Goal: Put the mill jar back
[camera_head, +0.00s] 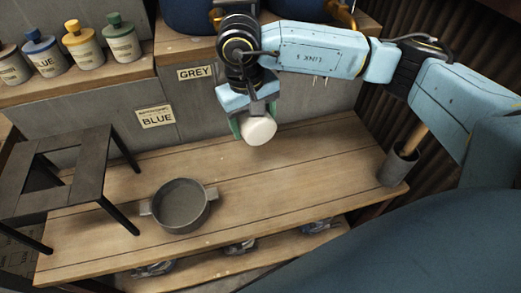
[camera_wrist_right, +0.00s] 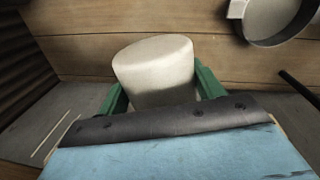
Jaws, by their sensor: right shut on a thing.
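The mill jar, a white rounded cylinder (camera_head: 260,130), is between the green-padded fingers of my right gripper (camera_head: 251,118). The gripper is shut on it and holds it above the back part of the wooden bench. In the right wrist view the jar (camera_wrist_right: 155,70) sits between the two green fingers (camera_wrist_right: 160,88), slightly tilted, and the wooden boards show behind it. Its lower end is partly hidden by the gripper. My left gripper is not in view.
A grey two-handled pot (camera_head: 181,204) stands on the bench (camera_head: 290,185). A black stand (camera_head: 55,170) is at left, a grey cup with a wooden handle (camera_head: 399,167) at right. Colour-capped bottles (camera_head: 83,45) line the upper shelf. GREY (camera_head: 196,73) and BLUE (camera_head: 156,117) labels mark the wall. The bench's right middle is clear.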

